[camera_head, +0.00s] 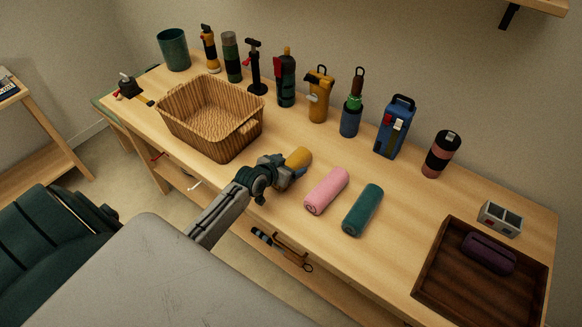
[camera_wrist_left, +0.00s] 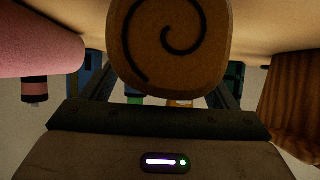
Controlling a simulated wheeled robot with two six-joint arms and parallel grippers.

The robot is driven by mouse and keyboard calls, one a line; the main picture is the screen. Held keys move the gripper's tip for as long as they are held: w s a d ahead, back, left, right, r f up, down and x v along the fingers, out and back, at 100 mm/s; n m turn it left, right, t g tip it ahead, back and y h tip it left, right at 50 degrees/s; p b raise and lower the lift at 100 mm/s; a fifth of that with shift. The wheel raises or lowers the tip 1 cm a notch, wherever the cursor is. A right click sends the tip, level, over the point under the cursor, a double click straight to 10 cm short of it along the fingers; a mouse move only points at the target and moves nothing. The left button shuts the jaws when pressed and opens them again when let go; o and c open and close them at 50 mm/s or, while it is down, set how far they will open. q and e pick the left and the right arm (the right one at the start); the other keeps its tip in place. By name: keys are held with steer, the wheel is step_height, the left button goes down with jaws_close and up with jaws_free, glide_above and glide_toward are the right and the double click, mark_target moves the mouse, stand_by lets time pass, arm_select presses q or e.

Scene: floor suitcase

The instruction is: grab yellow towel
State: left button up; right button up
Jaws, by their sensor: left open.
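The yellow towel (camera_head: 299,157) is a rolled cylinder on the wooden table, between the basket and the pink towel. In the left wrist view its spiral-marked end (camera_wrist_left: 170,40) fills the upper middle, close in front of the camera. My left gripper (camera_head: 288,170) is at the near end of the towel, and its open fingers (camera_wrist_left: 168,92) show on both sides of the roll. The gripper hides the near part of the towel in the head view. My right gripper is not in view.
A pink towel (camera_head: 327,191) and a teal towel (camera_head: 362,210) lie to the right. A wicker basket (camera_head: 215,137) stands to the left. Several bottles and tools line the back. A dark wooden tray (camera_head: 440,283) with a purple roll (camera_head: 488,254) is at the right end.

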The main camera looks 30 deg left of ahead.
arm_select(q)
steer(key=c, duration=1.1)
steer(key=shift+r, duration=0.1)
steer(key=shift+c, duration=0.2)
